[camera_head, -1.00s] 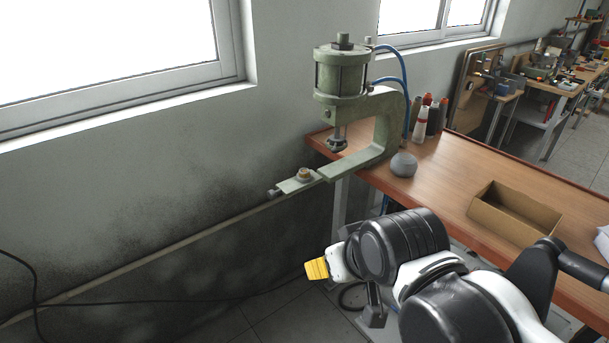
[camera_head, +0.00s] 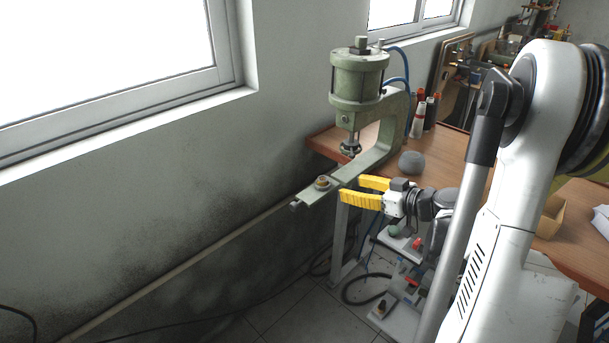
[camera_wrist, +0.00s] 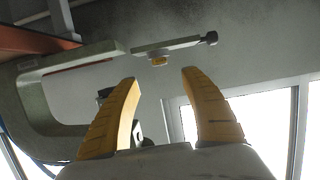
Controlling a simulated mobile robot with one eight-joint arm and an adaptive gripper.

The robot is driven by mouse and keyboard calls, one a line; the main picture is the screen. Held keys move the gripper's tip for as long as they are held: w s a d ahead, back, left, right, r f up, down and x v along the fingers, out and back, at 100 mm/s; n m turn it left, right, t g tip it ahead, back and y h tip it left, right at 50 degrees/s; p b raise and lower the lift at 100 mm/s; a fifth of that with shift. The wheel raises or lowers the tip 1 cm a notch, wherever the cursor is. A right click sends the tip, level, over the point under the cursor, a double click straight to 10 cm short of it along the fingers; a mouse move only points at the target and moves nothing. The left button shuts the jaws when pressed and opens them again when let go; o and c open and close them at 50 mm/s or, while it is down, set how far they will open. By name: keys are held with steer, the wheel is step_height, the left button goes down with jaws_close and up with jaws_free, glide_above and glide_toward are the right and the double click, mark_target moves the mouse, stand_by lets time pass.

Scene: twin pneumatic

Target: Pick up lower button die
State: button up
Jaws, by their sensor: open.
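The lower button die (camera_head: 321,183) is a small brownish, brass-coloured round piece on the flat end of the press's lower arm (camera_head: 346,177). My gripper (camera_head: 352,190) is open and empty, with two yellow fingers just right of the die and close to the lower arm. In the wrist view the scene appears upside down. There the die (camera_wrist: 158,61) shows beyond and between the spread fingertips (camera_wrist: 160,77), apart from both.
The green pneumatic press (camera_head: 358,75) stands on the brown table (camera_head: 445,172), its ram (camera_head: 350,146) hanging above the lower arm. A grey ball (camera_head: 412,162) and bottles (camera_head: 420,115) stand beside it. The cardboard box (camera_head: 549,218) is partly behind my arm. Space left of the press is clear up to the wall.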

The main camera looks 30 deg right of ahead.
steer(key=b, duration=0.2)
glide_toward(320, 178)
steer(key=shift+w+a+f, duration=0.15)
steer(key=shift+w+f, duration=0.2)
steer(key=shift+w, duration=0.15)
steer(key=shift+w+a+f, duration=0.15)
steer(key=shift+w+f, duration=0.15)
steer(key=shift+w, duration=0.15)
steer(key=x, duration=0.2)
steer(key=b+x, duration=0.1)
steer(key=x, duration=0.3)
steer(key=shift+r+b, duration=0.3)
steer(key=shift+b, duration=0.1)
jaws_close()
